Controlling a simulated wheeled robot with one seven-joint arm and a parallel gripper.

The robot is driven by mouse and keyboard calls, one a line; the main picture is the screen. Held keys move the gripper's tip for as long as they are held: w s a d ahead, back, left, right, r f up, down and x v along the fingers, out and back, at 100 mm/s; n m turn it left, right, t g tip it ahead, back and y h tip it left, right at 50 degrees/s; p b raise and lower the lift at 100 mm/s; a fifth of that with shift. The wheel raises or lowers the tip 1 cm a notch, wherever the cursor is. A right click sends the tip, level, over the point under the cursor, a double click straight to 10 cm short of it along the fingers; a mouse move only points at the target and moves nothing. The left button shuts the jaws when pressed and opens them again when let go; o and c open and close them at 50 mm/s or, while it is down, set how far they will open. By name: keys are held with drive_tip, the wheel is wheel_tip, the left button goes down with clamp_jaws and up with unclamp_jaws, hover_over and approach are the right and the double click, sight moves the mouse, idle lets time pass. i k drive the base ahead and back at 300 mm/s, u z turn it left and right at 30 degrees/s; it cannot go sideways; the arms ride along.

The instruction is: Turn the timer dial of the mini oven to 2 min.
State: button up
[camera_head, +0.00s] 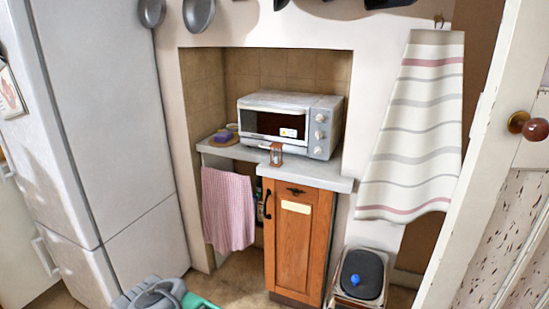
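The mini oven (290,122) is a white-grey box standing on the grey counter in the tiled alcove. Its dark glass door (276,125) faces front and looks shut. Its control panel on the right carries a column of round knobs, with an upper knob (321,118), a middle knob (319,134) and a lower knob (318,149). Their markings are too small to read, so I cannot tell which is the timer dial or where it points. My gripper is not in view.
A small hourglass (276,154) stands on the counter (320,174) before the oven, with a purple sponge (223,137) at left. A striped towel (415,130) hangs at right, near an open door (490,150). A bin (360,275) stands on the floor. A fridge (100,130) fills the left.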

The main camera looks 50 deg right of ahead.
sight(318, 150)
drive_tip(key=u, duration=0.2)
drive_tip(key=i, duration=0.4)
drive_tip(key=z, duration=0.7)
drive_tip(key=i, duration=0.85)
drive_tip(key=z, duration=0.75)
